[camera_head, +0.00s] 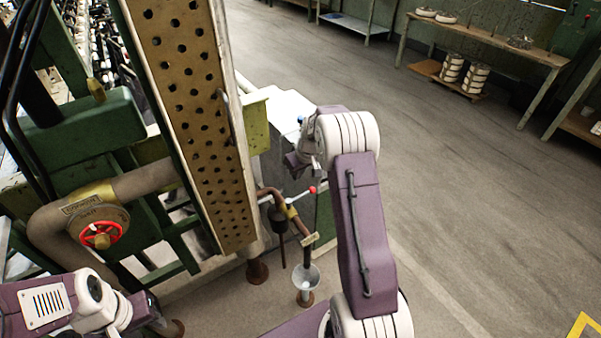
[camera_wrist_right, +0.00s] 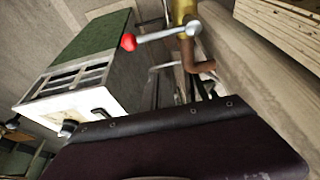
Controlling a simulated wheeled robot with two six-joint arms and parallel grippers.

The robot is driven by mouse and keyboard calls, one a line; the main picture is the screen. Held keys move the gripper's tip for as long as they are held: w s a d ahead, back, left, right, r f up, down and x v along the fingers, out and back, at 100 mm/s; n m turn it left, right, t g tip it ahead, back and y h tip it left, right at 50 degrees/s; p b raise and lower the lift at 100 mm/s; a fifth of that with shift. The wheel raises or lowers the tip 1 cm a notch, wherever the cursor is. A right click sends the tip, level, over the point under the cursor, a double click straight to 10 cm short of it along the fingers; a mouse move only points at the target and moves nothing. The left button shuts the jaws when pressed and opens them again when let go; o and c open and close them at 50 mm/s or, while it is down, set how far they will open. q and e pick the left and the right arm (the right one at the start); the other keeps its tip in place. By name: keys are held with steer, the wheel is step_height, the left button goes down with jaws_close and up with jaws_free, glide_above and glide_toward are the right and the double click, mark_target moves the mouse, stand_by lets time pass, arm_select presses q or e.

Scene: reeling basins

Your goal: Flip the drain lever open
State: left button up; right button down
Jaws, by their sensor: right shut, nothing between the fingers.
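The drain lever is a thin silver handle (camera_head: 300,197) with a red ball end (camera_head: 312,190), on a brass valve body (camera_head: 291,211) in a brown pipe. In the right wrist view the lever (camera_wrist_right: 165,33) reaches left from the brass valve (camera_wrist_right: 183,12) to its red ball (camera_wrist_right: 128,42). My right gripper (camera_head: 293,164) is shut and empty, above and slightly left of the red ball, seemingly apart from it. My dark gripper body fills the bottom of the wrist view. My left gripper (camera_head: 166,322) is low at the left, far from the lever; its fingers are unclear.
A perforated tan panel (camera_head: 190,110) stands left of the lever. A red handwheel (camera_head: 101,235) sits on a larger pipe at left. A funnel (camera_head: 304,277) stands below the valve. A green and white cabinet (camera_wrist_right: 80,85) is nearby.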

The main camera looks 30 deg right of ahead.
mark_target(301, 196)
steer(key=s+f+b, duration=0.1)
steer(key=f, duration=0.1)
steer(key=s+f+b, duration=0.1)
steer(key=f, duration=0.1)
steer(key=shift+s+d, duration=0.1)
steer(key=shift+s, duration=0.3)
steer(key=shift+s+r+m+p, duration=0.1)
steer(key=shift+s+m+p, duration=0.15)
steer(key=shift+p, duration=0.45)
